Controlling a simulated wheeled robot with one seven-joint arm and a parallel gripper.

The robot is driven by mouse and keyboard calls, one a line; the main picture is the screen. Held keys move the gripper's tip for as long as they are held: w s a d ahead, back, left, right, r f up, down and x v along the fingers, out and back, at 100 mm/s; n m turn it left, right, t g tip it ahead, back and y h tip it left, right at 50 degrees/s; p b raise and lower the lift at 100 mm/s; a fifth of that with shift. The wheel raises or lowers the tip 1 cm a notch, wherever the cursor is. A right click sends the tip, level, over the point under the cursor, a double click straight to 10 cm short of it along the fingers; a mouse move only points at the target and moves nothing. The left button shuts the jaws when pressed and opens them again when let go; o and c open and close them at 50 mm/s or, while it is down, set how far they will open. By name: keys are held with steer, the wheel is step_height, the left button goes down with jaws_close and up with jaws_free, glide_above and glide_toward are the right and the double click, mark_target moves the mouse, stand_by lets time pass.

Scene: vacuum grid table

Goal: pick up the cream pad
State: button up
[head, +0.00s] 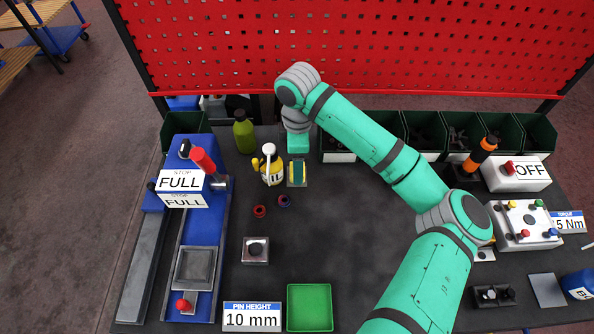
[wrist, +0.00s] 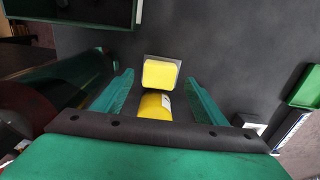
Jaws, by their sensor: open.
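The pad (wrist: 160,74) shows as a yellow block, more yellow than cream, on a thin grey plate (wrist: 178,68) in the wrist view. My gripper (wrist: 158,80) is open and empty, pointing down. Its fingertips lie to either side of the pad in the wrist view; I cannot tell how far above it they are.
An olive bottle (head: 244,135) stands behind. Small red (head: 260,211) and blue (head: 284,201) rings lie in front. Dark green bins (head: 425,132) line the back.

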steer(key=shift+f, duration=1.45)
steer(key=c, duration=1.2)
steer(key=shift+r, duration=0.2)
